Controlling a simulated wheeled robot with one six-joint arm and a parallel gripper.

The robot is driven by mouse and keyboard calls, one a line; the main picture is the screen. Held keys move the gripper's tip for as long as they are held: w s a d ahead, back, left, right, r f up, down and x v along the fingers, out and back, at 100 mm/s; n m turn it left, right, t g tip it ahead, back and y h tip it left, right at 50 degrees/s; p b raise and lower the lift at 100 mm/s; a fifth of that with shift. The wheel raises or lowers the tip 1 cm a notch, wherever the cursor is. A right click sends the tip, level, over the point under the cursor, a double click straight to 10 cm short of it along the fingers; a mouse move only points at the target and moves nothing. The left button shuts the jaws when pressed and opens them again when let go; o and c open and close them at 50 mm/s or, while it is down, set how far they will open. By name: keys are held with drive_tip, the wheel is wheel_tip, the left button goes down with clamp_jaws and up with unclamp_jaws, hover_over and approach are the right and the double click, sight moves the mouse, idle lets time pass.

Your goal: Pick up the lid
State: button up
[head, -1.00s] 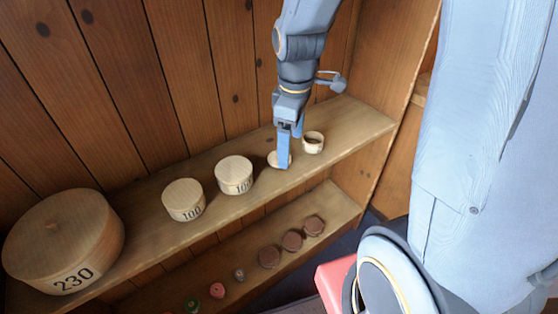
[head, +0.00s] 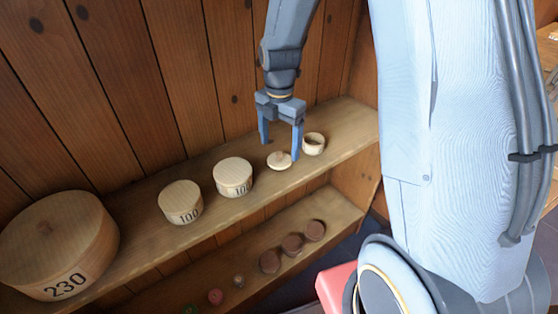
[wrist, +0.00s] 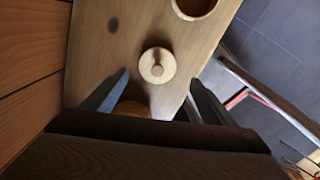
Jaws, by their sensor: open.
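The lid (head: 279,160) is a small pale round wooden disc with a knob on top. It lies flat on the upper shelf, and it also shows in the wrist view (wrist: 157,66). My gripper (head: 280,150) is open and points down above the shelf.
Round wooden boxes (head: 233,177) marked 100 and a large one (head: 62,245) marked 230 stand to the left on the upper shelf (head: 140,228). The lower shelf holds brown discs (head: 292,244) and small coloured spools (head: 215,296). The plank wall (head: 200,80) rises close behind.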

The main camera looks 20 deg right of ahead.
sight(280, 153)
drive_tip(key=shift+w+d+f+p, duration=0.15)
drive_tip(key=shift+f+p, duration=0.1)
drive_tip(key=shift+f, duration=0.6)
drive_tip(key=shift+w+f+p, duration=0.15)
drive_tip(key=shift+f+p, duration=0.05)
drive_tip(key=shift+f, duration=0.6)
drive_tip(key=shift+w+d+f+p, duration=0.15)
drive_tip(key=shift+f+p, duration=0.1)
drive_tip(key=shift+f, duration=0.6)
drive_tip(key=shift+a, duration=0.1)
drive_tip(key=c, duration=1.1)
